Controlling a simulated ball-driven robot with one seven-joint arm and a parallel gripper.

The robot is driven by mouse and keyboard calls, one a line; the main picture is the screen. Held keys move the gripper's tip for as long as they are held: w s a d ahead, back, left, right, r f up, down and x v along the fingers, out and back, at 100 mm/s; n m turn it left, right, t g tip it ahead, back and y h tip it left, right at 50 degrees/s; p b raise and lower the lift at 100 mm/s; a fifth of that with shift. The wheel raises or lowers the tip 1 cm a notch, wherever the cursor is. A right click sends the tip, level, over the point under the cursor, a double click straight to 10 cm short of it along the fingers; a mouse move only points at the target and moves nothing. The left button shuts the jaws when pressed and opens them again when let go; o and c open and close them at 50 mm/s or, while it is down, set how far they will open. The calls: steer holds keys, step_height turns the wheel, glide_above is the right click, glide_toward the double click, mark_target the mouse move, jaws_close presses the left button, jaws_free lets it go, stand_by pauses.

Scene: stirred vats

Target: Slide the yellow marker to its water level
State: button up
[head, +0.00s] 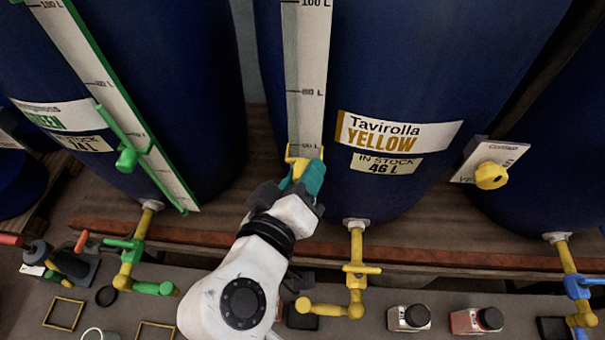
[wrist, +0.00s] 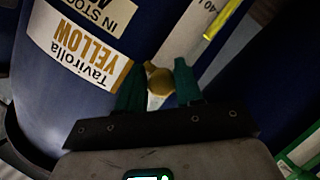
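The yellow marker (head: 300,153) sits on the white scale strip (head: 305,70) of the blue Tavirolla Yellow vat (head: 420,80). The vat's stock label (head: 386,163) reads 46 L. My gripper (head: 306,178) is at the marker, with teal fingers. In the wrist view the marker's yellow knob (wrist: 158,80) lies between the fingertips and fills the gap, so my gripper (wrist: 158,86) appears shut on it. My gripper hides the lower scale. No water shows inside the vat.
A green marker (head: 128,157) sits on the left vat's scale. A yellow knob (head: 491,175) is on a plate at the right. Yellow taps, such as one (head: 356,270) below the yellow vat, stick out over the grey surface. Small jars (head: 409,317) stand in front.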

steer(key=shift+a, duration=0.1)
jaws_close()
step_height(320, 180, down, 7)
steer(key=b, duration=0.5)
steer(key=shift+o, duration=2.2)
jaws_free()
steer(key=shift+w, duration=0.1)
